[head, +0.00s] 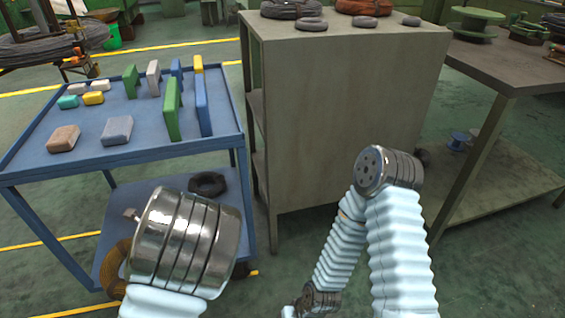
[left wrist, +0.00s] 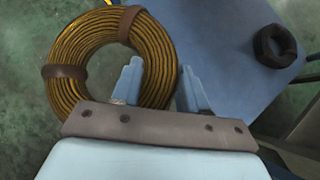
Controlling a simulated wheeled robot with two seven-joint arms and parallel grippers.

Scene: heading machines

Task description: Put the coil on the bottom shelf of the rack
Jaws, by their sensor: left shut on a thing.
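A brass-coloured wire coil with dark brown bands (left wrist: 75,75) is in my left gripper (left wrist: 159,68). One finger lies over the coil's opening and the other is outside its rim. In the head view the coil (head: 113,268) shows only partly, left of my left wrist, which hides the fingers. It overlaps the edge of the blue cart's lower shelf; whether it touches the shelf I cannot tell. The grey-beige rack (head: 345,120) stands right of the cart. Its open side faces left, and its bottom shelf is hidden. My right gripper is not visible.
The blue cart (head: 80,168) carries coloured blocks (head: 172,108) on top and a dark coil (head: 207,183) on its lower shelf. More coils (head: 292,9) lie on the rack's top. A workbench (head: 485,66) stands at right. Green floor shows in front of the rack.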

